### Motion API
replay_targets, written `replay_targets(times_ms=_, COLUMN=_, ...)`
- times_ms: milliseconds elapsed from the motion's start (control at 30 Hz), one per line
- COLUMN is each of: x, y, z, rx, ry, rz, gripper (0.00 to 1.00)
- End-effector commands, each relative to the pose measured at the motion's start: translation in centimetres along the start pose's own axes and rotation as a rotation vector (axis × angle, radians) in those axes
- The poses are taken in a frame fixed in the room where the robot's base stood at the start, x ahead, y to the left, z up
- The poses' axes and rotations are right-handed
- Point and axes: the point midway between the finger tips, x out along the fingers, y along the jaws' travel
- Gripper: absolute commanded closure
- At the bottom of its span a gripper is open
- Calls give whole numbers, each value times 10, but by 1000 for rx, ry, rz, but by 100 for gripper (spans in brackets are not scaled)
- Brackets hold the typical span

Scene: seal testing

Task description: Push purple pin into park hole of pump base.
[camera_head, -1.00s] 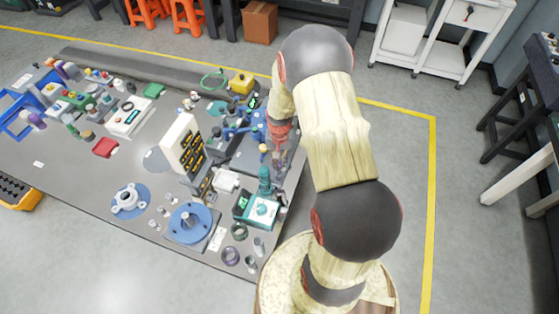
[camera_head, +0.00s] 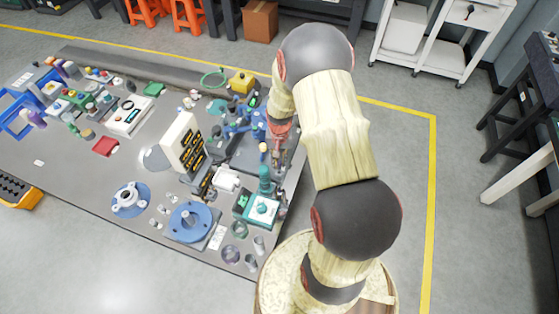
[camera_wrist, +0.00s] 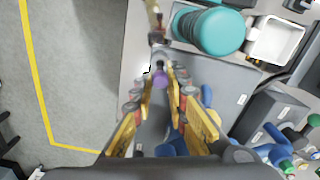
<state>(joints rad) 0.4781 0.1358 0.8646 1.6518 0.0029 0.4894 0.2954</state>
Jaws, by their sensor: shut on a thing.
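My gripper (camera_wrist: 163,96) points down over the near right part of the bench. Its yellow fingers are closed around the small purple pin (camera_wrist: 161,79), which shows between the fingertips in the wrist view. My gripper (camera_head: 278,155) is small and partly hidden by my arm in the head view. I cannot pick out the pump base or its park hole with certainty. A teal cylinder (camera_wrist: 216,30) stands just ahead and to the right of the fingertips in the wrist view. Whether the pin touches anything below is hidden.
A brass-coloured post (camera_wrist: 154,14) stands straight ahead of the fingers. Blue parts (camera_wrist: 195,130) lie close by on the right. A teal device (camera_head: 262,210) stands on the bench (camera_head: 85,185) near its front edge. Open floor (camera_wrist: 65,70) is on the left in the wrist view.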

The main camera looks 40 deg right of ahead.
Motion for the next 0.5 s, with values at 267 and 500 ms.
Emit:
replay_targets(times_ms=267, x=6, y=0, z=0, rx=0, ry=0, rz=0, gripper=100)
replay_targets(times_ms=500, x=13, y=0, z=0, rx=0, ry=0, rz=0, gripper=100)
